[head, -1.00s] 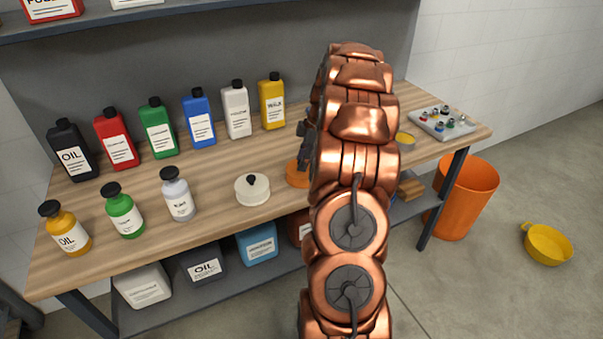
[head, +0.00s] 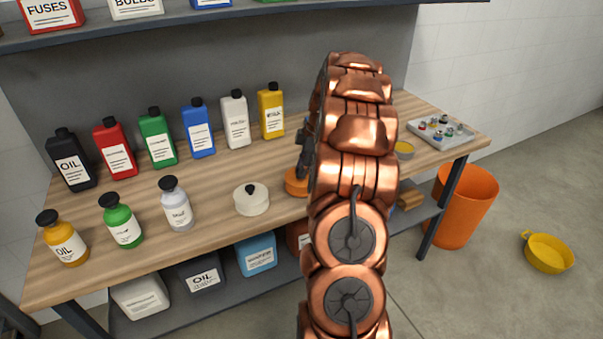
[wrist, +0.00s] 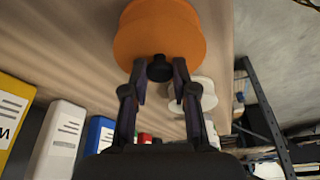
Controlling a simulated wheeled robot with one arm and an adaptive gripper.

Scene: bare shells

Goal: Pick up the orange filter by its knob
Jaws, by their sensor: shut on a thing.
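The orange filter (wrist: 160,30) fills the top middle of the wrist view, with its black knob (wrist: 160,68) towards me. My gripper (wrist: 160,72) has one finger on each side of the knob and is shut on it. In the head view only the left part of the orange filter (head: 293,185) shows; my copper arm hides the rest. My gripper is partly hidden behind the arm there, over the filter. I cannot tell whether the filter touches the bench or is just clear of it.
A white filter (head: 251,203) with a black knob stands left of the orange one on the wooden bench (head: 225,238). Several bottles stand further left and behind. A shelf (head: 250,14) hangs above.

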